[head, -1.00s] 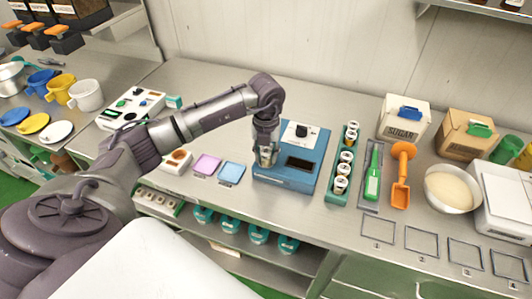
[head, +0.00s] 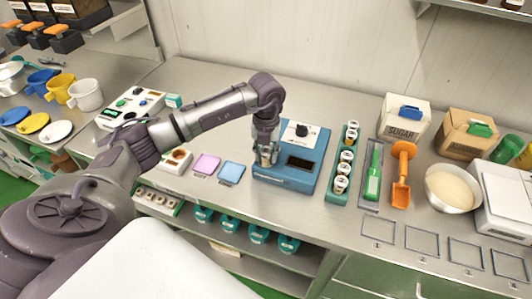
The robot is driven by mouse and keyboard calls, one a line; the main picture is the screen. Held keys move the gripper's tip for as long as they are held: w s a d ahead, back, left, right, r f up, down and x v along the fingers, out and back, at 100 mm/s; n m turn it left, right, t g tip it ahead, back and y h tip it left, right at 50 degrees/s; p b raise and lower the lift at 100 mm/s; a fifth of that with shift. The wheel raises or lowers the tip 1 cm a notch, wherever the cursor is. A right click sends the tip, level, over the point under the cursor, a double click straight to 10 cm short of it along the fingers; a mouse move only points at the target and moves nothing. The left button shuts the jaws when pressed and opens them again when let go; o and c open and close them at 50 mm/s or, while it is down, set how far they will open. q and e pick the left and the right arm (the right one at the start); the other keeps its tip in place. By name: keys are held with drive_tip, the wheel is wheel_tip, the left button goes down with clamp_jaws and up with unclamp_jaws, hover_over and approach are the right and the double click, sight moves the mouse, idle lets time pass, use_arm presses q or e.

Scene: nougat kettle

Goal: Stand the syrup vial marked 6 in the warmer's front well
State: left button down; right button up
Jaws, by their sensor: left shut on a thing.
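The warmer (head: 290,176) is a blue box with a white dial panel and a dark window, in the middle of the counter. My left gripper (head: 266,160) is shut on a vial (head: 266,157) at the warmer's left front part. The vial is small and pale, and looks upright; its mark cannot be read. The gripper hides much of it and the well there, so I cannot tell how deep it sits. A green rack (head: 336,189) to the right of the warmer holds several white-capped vials (head: 344,169). My right gripper does not show.
A pink pad (head: 207,165) and a blue pad (head: 231,172) lie left of the warmer. A green-handled tool (head: 374,180), an orange scoop (head: 401,180) and a bowl (head: 452,188) stand right of the rack. The counter in front of the warmer is narrow.

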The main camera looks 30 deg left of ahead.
sight(266, 151)
use_arm(q)
drive_tip(key=shift+f+b, duration=0.45)
drive_tip(key=shift+f, duration=0.15)
drive_tip(key=c, duration=1.1)
unclamp_jaws()
drive_tip(key=shift+o, duration=0.2)
drive_tip(key=shift+r, duration=0.1)
drive_tip(key=shift+r+p, duration=3.6)
drive_tip(key=shift+r, duration=1.85)
drive_tip(key=shift+f, duration=0.1)
